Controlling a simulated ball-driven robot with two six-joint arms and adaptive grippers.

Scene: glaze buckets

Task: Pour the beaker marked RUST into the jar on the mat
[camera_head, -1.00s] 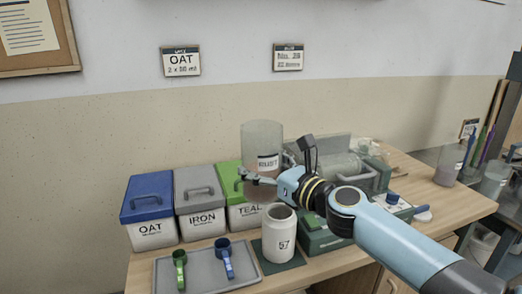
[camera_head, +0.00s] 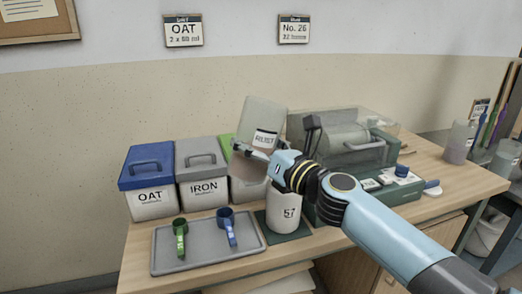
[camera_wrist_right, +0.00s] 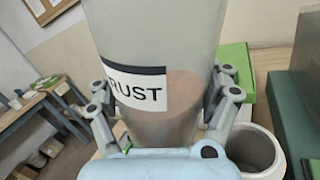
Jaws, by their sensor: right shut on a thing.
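The clear beaker labelled RUST (camera_head: 262,112) is in my right gripper (camera_head: 250,151), above and slightly left of the jar. It leans with its top to the right in the head view. In the right wrist view the beaker (camera_wrist_right: 150,35) stands between the fingers of my right gripper (camera_wrist_right: 163,88), with brown glaze low inside. No stream shows. The white jar marked 57 (camera_head: 284,213) stands upright on the dark green mat (camera_head: 296,237); its mouth is partly hidden by my gripper. The wrist view shows the jar's rim (camera_wrist_right: 257,135) at lower right. My left gripper is out of view.
Lidded buckets OAT (camera_head: 150,203), IRON (camera_head: 204,192) and a green-lidded one (camera_head: 245,190) stand behind. A grey tray (camera_head: 165,262) with green and blue scoops lies front left. A green machine with a clear cover (camera_head: 345,130) stands close right of the jar.

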